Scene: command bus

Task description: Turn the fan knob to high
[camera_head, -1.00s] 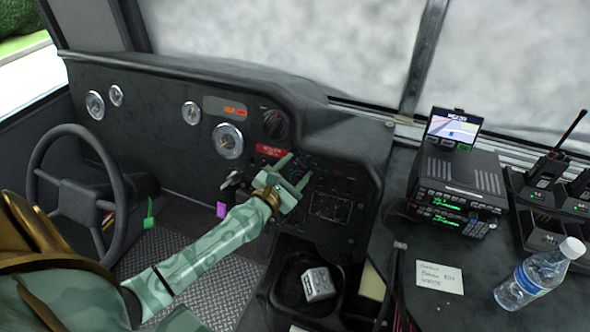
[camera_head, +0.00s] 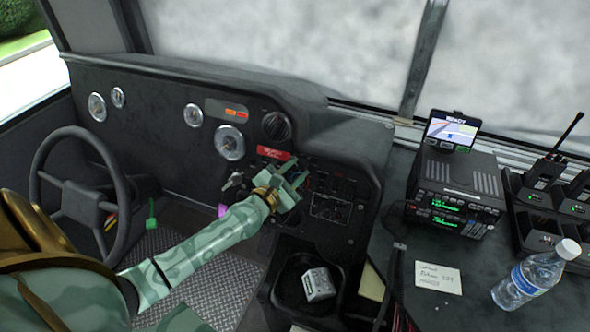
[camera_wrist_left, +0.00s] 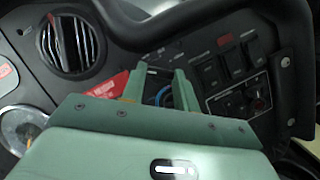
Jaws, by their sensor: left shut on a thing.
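My left gripper (camera_head: 292,171) reaches the centre of the dashboard panel from the left, with its two green fingers against the panel. The left wrist view shows the fingers (camera_wrist_left: 167,88) on either side of a dark knob (camera_wrist_left: 160,95) with a blue arc beside it. The fingers are shut on this knob and hide most of it. I take it to be the fan knob. Its pointer and setting marks cannot be read. My right gripper is in neither view.
A round air vent (camera_head: 276,125) and a red label (camera_head: 272,152) lie above the gripper. Rocker switches (camera_wrist_left: 232,65) are just to its right. The steering wheel (camera_head: 116,178) stands at left. A radio unit (camera_head: 455,185) and a water bottle (camera_head: 530,277) are on the right console.

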